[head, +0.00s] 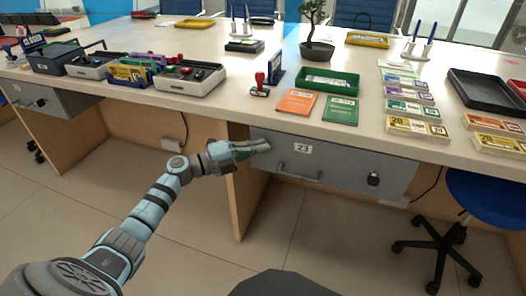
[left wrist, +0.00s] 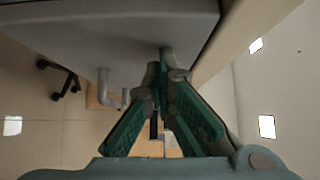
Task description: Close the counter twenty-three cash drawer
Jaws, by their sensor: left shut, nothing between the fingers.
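The grey drawer (head: 340,172) labelled 23 sits under the counter top in the middle of the head view, with a bar handle (head: 298,172) and a dark lock. How far it stands out from the counter is hard to tell. My left gripper (head: 266,145) is shut and empty at the drawer front's upper left, left of the label and above the handle. In the left wrist view, the fingertips (left wrist: 166,62) overlap the grey front (left wrist: 110,35) near its edge, with the handle (left wrist: 108,88) to their left. Contact cannot be made out. My right gripper is not in view.
The wooden side panel (head: 240,190) stands left of the drawer. A blue stool (head: 488,200) is at the right. Another grey drawer (head: 50,102) is at the far left. The counter holds a green tray (head: 327,80), note bundles and stamps. Floor in front is clear.

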